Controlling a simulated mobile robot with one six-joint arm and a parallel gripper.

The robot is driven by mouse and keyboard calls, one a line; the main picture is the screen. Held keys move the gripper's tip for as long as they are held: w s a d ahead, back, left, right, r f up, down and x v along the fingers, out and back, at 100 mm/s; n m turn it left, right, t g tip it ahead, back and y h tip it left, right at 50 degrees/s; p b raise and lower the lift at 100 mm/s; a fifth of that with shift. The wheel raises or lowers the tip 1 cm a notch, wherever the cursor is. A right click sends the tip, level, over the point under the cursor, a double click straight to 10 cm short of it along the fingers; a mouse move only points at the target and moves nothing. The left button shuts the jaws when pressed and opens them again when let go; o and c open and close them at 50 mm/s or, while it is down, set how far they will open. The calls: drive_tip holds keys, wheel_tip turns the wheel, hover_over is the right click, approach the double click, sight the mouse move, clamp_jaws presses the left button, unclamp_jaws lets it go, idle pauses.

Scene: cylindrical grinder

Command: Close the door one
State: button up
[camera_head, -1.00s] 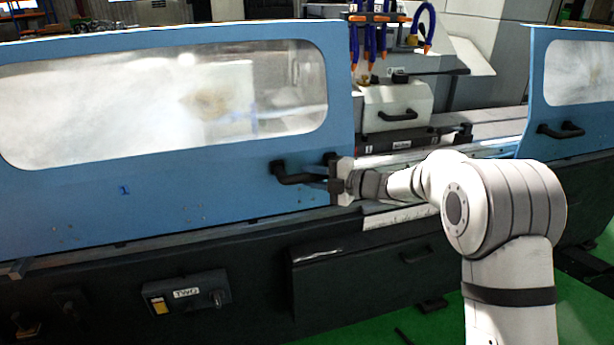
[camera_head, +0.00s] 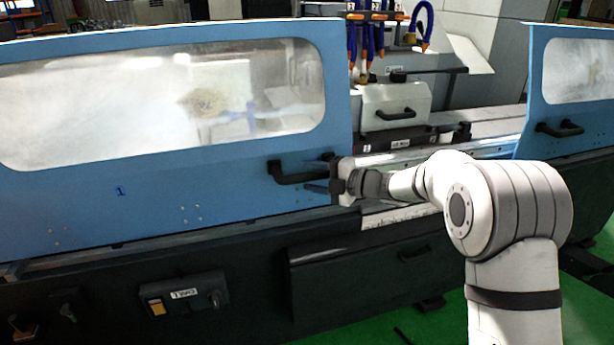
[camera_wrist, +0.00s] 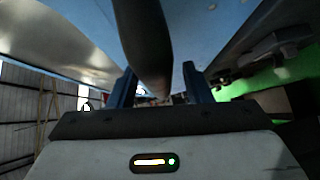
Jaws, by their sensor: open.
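Door one is the large blue sliding door (camera_head: 230,190) on the left, marked with a "1" and fitted with a long clouded window. Its black bar handle (camera_head: 300,172) is near its right edge. My gripper (camera_head: 318,188) is at the right end of this handle, just below the bar in the head view. In the wrist view, my gripper (camera_wrist: 158,88) is open, with one blue finger on each side of the dark handle bar (camera_wrist: 143,40). Whether the fingers touch the bar cannot be told.
A second blue door (camera_head: 575,85) with a black handle (camera_head: 560,129) stands at the right. Between the doors is an open gap showing the grinder's white housing (camera_head: 395,105) and blue hoses (camera_head: 365,45). The dark machine base (camera_head: 250,270) runs below, above a green floor.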

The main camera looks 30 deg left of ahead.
drive_tip(key=d+r+b, duration=0.1)
drive_tip(key=d, duration=0.6)
drive_tip(key=shift+d, duration=0.2)
drive_tip(key=shift+r, duration=0.1)
